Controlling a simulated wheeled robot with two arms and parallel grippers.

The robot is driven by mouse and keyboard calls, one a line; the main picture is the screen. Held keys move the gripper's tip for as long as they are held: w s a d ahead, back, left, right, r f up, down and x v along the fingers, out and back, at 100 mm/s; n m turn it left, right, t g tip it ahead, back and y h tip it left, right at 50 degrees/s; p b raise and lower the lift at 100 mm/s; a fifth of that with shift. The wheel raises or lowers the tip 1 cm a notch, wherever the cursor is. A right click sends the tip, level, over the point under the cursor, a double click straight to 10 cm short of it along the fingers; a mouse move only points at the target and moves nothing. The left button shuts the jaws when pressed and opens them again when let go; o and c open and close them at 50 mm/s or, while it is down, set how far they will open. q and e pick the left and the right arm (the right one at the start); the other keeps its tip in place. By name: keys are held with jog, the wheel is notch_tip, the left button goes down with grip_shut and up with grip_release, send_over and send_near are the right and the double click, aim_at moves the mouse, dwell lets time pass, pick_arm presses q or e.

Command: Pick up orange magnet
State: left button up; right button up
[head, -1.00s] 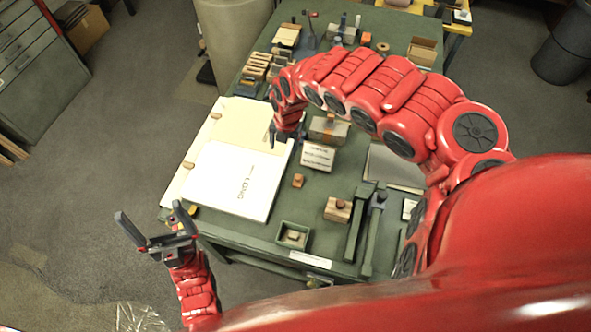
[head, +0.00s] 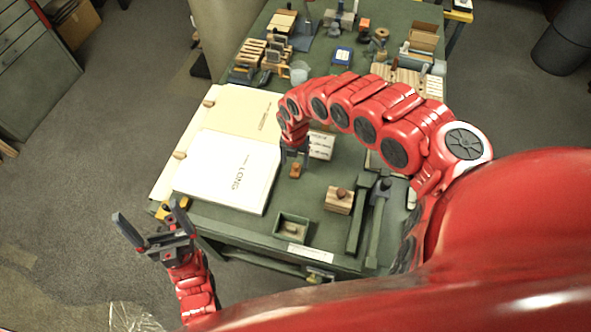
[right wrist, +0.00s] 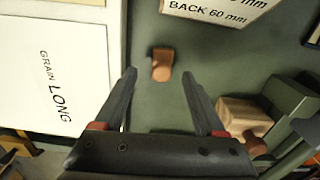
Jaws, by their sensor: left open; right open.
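The orange magnet (head: 295,171), a small orange-brown block, lies on the green table right of the white "LONG" sheet. In the right wrist view the magnet (right wrist: 162,64) is just beyond and between my fingertips. My right gripper (head: 294,155) is open and empty, pointing down over the magnet; the right wrist view (right wrist: 159,75) shows its fingers spread either side of the line to it. I cannot tell the exact height gap. My left gripper (head: 147,217) is open and empty, off the table's front left corner.
A wooden block with a brown knob (head: 339,200) sits right of the magnet, beside green bars (head: 359,215). A small green tray (head: 292,225) stands in front. A printed card (head: 321,145) lies behind. Bare green table surrounds the magnet.

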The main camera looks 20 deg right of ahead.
aim_at(295, 167)
jog(key=f, duration=0.3)
jog(key=shift+s+f, duration=0.2)
jog(key=shift+s, duration=0.15)
jog(key=shift+w+f, duration=0.1)
jog(key=shift+f, duration=0.25)
grip_shut()
